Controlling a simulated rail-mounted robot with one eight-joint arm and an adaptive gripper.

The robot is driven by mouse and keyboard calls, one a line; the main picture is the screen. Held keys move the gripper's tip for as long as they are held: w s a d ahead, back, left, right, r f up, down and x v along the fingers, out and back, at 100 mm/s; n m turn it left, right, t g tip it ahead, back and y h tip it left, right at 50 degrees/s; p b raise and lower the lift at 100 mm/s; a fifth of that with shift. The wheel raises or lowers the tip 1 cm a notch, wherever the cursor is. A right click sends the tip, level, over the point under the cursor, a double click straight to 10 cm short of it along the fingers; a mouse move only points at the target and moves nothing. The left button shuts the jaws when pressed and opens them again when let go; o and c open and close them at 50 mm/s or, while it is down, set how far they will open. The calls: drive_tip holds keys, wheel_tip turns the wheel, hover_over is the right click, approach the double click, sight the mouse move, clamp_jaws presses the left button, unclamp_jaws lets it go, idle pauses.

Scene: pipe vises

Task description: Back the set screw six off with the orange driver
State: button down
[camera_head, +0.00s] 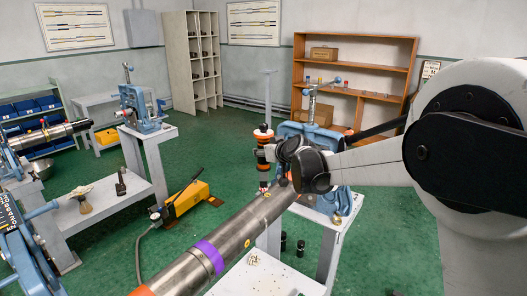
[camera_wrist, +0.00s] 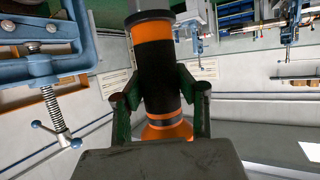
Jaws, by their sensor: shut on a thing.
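The orange driver (camera_head: 263,136), orange with black bands, stands nearly upright above the steel pipe (camera_head: 182,276) in the head view. My gripper (camera_head: 270,152) is shut around its body from the right. In the wrist view the driver (camera_wrist: 156,48) sits between the two green-and-black fingers of my gripper (camera_wrist: 160,94). The driver's lower end is at or just above the pipe's top, near small red and yellow marks. I cannot tell whether it touches. Set screw six cannot be told apart; the tip and any screw under it are too small or hidden.
A blue vise (camera_head: 310,138) stands behind the pipe on a pale stand; another blue vise (camera_head: 141,108) stands back left. A yellow pump (camera_head: 187,197) lies on the green floor. A purple band (camera_head: 209,252) wraps the pipe. Open floor lies between the stands.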

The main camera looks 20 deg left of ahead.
sight(267, 141)
drive_tip(key=shift+f, duration=0.1)
idle(0.3)
drive_tip(key=shift+f+b, duration=0.25)
drive_tip(key=shift+b, duration=0.2)
drive_tip(key=shift+f, duration=0.25)
idle(0.6)
drive_tip(key=shift+s+f+b, duration=0.1)
drive_tip(key=shift+s+b, duration=0.05)
drive_tip(key=shift+b, duration=0.25)
idle(0.9)
drive_tip(key=shift+r, duration=0.5)
drive_tip(key=shift+r+p, duration=1.15)
drive_tip(key=shift+r, duration=0.95)
drive_tip(key=shift+d+f, duration=0.1)
